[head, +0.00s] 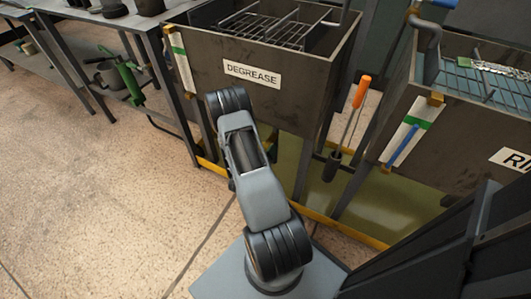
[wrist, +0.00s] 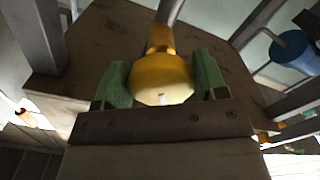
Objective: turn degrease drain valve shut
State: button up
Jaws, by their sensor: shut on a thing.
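The degrease tank (head: 300,98) is a dark metal box with a "DEGREASE" label (head: 252,74) in the head view. In the wrist view, a rounded yellow valve part (wrist: 162,78), which I take to be the drain valve's handle, sits between the green finger pads of my gripper (wrist: 160,92). My gripper is shut on it, with one pad on each side. A brown surface (wrist: 215,45) fills the view behind it. In the head view my arm reaches toward the tank's lower front, and the gripper and valve are hidden there.
A second tank (head: 445,130) with a partly cut-off label stands at right. An orange-handled tool (head: 362,92) hangs between the tanks. A yellow edge (head: 345,229) runs along the floor below. A grey bench (head: 88,18) stands at left. Floor at left is clear.

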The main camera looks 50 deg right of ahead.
jog(key=m+b, duration=0.2)
jog(key=m, duration=0.1)
jog(key=shift+f+m, duration=0.2)
jog(key=shift+m, duration=0.1)
jog(key=shift+w+r+m+b, duration=0.1)
jog(key=shift+m+b, duration=0.55)
jog(key=shift+m, duration=0.85)
jog(key=o, duration=0.9)
jog(key=shift+a, duration=0.1)
jog(key=p+v, duration=0.2)
jog(key=v, duration=1.1)
jog(key=shift+a, duration=0.35)
